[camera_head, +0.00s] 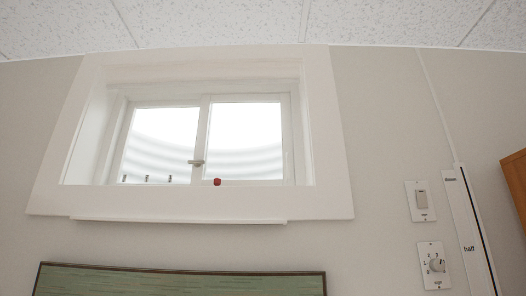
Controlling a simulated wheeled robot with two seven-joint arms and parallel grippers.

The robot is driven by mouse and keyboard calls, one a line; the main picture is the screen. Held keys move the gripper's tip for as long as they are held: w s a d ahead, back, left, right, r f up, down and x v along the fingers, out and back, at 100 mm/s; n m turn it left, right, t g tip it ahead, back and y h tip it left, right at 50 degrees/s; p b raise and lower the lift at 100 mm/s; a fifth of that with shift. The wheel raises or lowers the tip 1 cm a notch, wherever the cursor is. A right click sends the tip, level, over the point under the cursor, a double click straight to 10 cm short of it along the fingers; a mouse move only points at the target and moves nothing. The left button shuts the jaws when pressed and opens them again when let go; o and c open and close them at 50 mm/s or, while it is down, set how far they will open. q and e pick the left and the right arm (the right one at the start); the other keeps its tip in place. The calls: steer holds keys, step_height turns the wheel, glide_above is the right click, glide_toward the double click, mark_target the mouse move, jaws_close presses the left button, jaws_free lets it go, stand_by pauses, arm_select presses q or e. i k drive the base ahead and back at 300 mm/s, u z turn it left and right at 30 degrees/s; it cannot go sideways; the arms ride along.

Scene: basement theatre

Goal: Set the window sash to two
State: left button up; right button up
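The window (205,145) is set in a deep white frame high on the wall. It has a left pane (160,140) and a right pane (245,140), with a white upright between them. A small grey latch (196,163) sits on that upright. A small red knob (217,182) is at the bottom edge, just right of the upright. Several small dark marks (147,178) stand along the bottom of the left pane; they are too small to read. Neither of my grippers shows in the head view.
On the right wall are a light switch (422,199), a rotary dial (436,264) with numbers around it, and a vertical strip (468,235) marked "down" and "half". A dark-framed green panel (180,282) is below the window. A wooden edge (516,178) shows at far right.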

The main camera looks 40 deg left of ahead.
mark_target(197, 175)
steer(key=k, duration=0.3)
steer(key=u, duration=1.1)
